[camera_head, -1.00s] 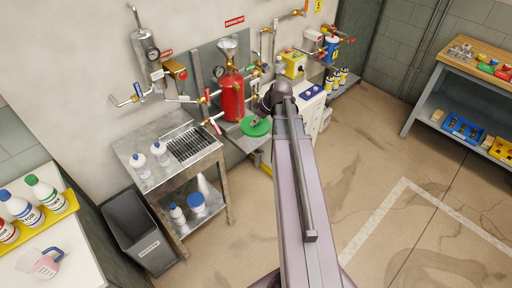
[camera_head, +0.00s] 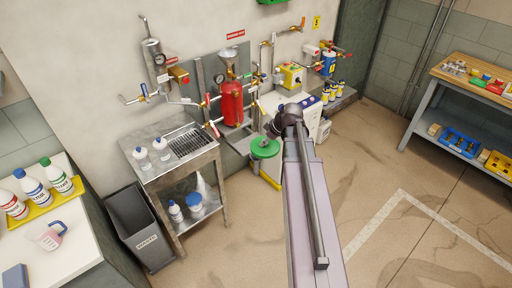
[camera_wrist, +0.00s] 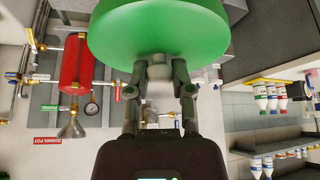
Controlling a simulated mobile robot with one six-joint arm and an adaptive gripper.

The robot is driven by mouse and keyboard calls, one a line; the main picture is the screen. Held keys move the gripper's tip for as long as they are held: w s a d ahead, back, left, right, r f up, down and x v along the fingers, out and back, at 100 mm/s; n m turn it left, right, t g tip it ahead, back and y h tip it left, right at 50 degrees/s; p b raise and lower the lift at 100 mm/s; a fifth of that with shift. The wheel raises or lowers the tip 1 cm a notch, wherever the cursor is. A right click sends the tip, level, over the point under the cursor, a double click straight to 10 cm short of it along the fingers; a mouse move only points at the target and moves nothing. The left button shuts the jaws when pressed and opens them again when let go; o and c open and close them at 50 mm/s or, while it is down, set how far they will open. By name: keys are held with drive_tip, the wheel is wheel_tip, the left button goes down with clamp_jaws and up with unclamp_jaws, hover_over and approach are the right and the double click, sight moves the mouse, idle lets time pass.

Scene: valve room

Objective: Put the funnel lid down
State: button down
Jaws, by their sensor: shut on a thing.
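The funnel lid is a round green disc (camera_head: 265,148) with a small knob. My gripper (camera_wrist: 158,78) is shut on its knob, and the green disc fills the top of the wrist view (camera_wrist: 160,32). In the head view my gripper (camera_head: 271,131) is small and dark at the end of my arm. The lid is held in the air, just in front of the wall shelf. The red dosing pot (camera_head: 232,103) stands to the left behind it, with a metal funnel (camera_head: 230,72) on top. The funnel also shows in the wrist view (camera_wrist: 72,126).
A steel sink stand (camera_head: 176,150) with bottles is at the left, and a grey bin (camera_head: 136,222) stands beside it. A grey shelf (camera_head: 238,144) lies under the red pot. A white cabinet (camera_head: 305,117) stands right of the lid. The floor to the right is clear.

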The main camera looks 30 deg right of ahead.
drive_tip(key=shift+s, duration=0.2)
drive_tip(key=shift+d, duration=0.2)
idle(0.3)
